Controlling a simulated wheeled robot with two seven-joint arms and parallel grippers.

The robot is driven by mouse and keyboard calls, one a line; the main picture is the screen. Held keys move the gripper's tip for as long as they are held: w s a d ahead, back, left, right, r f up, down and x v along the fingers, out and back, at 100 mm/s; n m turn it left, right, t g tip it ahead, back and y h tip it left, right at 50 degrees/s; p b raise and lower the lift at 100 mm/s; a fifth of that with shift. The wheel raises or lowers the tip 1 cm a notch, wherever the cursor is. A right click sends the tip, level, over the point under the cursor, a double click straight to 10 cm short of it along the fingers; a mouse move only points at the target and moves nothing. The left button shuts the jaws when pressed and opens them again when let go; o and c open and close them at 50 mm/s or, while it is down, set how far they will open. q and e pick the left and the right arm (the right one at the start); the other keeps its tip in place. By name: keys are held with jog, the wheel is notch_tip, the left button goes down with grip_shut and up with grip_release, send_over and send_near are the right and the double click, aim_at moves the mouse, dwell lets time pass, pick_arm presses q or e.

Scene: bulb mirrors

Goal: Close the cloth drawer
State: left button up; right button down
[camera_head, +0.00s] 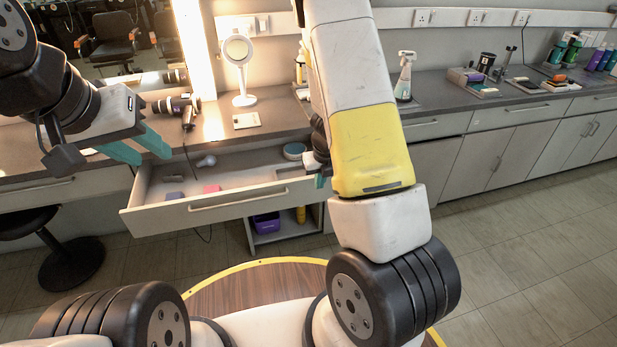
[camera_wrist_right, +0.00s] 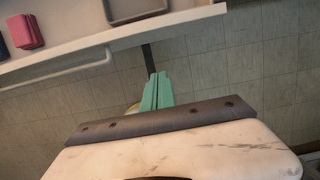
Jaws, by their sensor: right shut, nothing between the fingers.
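The cloth drawer (camera_head: 240,203) is pulled out from under the counter, with its handle bar along the front. A pink folded cloth (camera_head: 211,188) and a grey-blue one (camera_head: 174,195) lie inside. In the right wrist view, the drawer's front (camera_wrist_right: 110,40) crosses the top, with the pink cloth (camera_wrist_right: 26,32) behind it. My right gripper (camera_head: 322,180) is at the drawer's right front end, partly hidden by my arm. Its green fingers (camera_wrist_right: 157,92) are together and empty; I cannot tell whether they touch the drawer. My left gripper (camera_head: 146,148) is open and empty above the drawer's left side.
A round mirror (camera_head: 238,50) and a hair dryer (camera_head: 188,113) are on the counter behind the drawer. A round teal-sided container (camera_head: 294,151) sits at the drawer's back right. A black stool (camera_head: 70,255) stands at left. The floor at right is clear.

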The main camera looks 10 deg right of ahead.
aim_at(314, 191)
jog(key=shift+w+f, duration=1.05)
jog(key=shift+f, duration=0.6)
jog(key=shift+w+f, duration=1.05)
jog(key=shift+f, duration=0.55)
jog(key=shift+w+f, duration=1.05)
jog(key=shift+f, duration=0.6)
jog(key=shift+a, duration=0.1)
